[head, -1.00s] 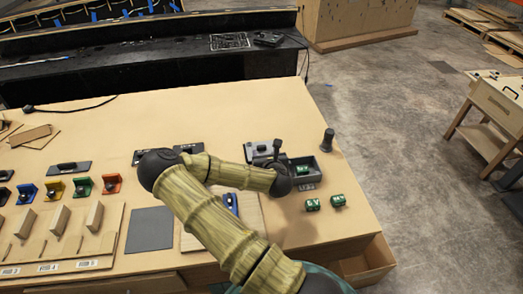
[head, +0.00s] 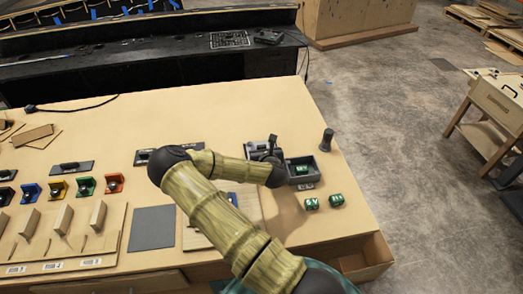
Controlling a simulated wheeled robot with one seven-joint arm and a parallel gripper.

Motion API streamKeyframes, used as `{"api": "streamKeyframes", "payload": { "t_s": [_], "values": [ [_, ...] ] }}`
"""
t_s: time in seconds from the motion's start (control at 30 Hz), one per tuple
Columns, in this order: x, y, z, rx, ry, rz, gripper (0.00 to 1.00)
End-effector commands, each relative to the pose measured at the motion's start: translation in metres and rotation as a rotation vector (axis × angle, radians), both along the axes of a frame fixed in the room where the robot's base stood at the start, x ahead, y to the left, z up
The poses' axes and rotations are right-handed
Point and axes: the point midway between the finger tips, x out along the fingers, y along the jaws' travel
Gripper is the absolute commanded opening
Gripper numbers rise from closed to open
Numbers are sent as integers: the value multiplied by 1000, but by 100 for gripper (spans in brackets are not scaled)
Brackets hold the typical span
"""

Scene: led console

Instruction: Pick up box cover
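A grey piece (head: 254,147), likely the box cover, lies just left of the box and is partly hidden by my arm. My dark gripper (head: 272,147) is over the right part of this grey piece, at the box's left edge. It is small and partly covered by my wrist, so I cannot tell its finger opening or whether it touches the piece.
A grey mat (head: 152,228) and coloured holders (head: 85,186) lie to the left. The table's right edge is close by.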

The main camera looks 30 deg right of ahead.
Motion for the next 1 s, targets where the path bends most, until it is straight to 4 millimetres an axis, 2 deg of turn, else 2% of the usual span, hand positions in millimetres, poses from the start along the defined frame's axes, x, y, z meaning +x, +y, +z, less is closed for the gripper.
{"api": "streamKeyframes", "payload": {
  "t_s": [0.03, 0.2, 0.57, 0.77, 1.0],
  "values": [
    [0, 0, 0, 0, 0, 0, 40],
    [0, 0, 0, 0, 0, 0, 7],
    [1, 0, 6, -1, -3, 0, 7],
    [1, 1, 35, 0, -6, 1, 7],
    [1, 1, 80, 1, -4, 0, 7]
  ]
}}
